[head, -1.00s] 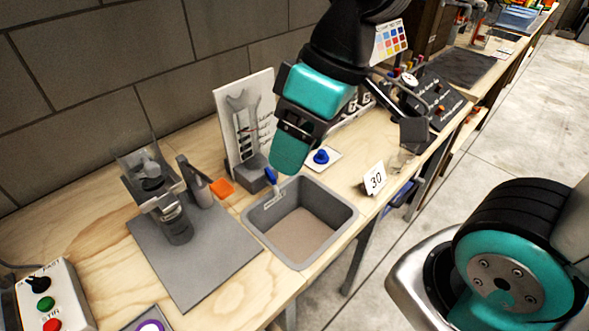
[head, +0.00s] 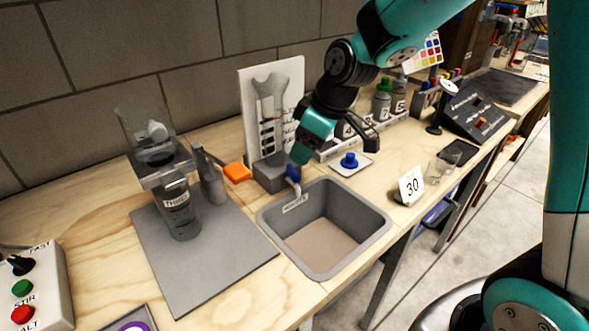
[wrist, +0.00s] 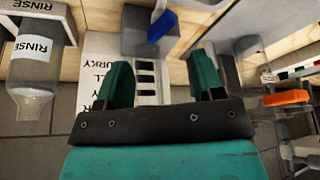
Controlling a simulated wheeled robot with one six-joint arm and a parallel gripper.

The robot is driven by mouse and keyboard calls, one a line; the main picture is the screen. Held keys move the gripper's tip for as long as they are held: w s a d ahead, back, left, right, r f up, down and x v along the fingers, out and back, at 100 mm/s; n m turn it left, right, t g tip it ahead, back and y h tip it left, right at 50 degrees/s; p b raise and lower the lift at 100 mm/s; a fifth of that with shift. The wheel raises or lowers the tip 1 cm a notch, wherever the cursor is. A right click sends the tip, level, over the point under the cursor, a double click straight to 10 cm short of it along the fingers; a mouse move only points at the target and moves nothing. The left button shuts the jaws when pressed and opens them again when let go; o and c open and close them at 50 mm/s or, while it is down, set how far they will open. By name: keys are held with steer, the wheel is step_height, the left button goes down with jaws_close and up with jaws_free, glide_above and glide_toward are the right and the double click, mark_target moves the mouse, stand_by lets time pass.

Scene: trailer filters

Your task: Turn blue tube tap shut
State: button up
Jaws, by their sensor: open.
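The blue tube tap is a blue lever (head: 295,153) on a pale spout at the sink's back rim, in front of the grey base of a tall tube board (head: 258,95). In the wrist view the blue lever (wrist: 161,25) stands against a grey block, ahead of and roughly between my fingertips. My gripper (head: 335,139) is open and empty, just above and right of the lever in the head view. In the wrist view its two teal fingers (wrist: 163,78) are spread apart. A gap shows between fingers and lever there; contact cannot be told from the head view, where the gripper partly hides the lever.
The grey sink (head: 375,232) lies below the tap. An orange piece (head: 237,172) is left of the board base. A blue knob on a white plate (head: 349,160) and a "30" card (head: 411,186) are to the right. A bottle rack (head: 365,130) stands behind.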

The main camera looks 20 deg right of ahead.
mark_target(293, 170)
steer(key=x, duration=0.7)
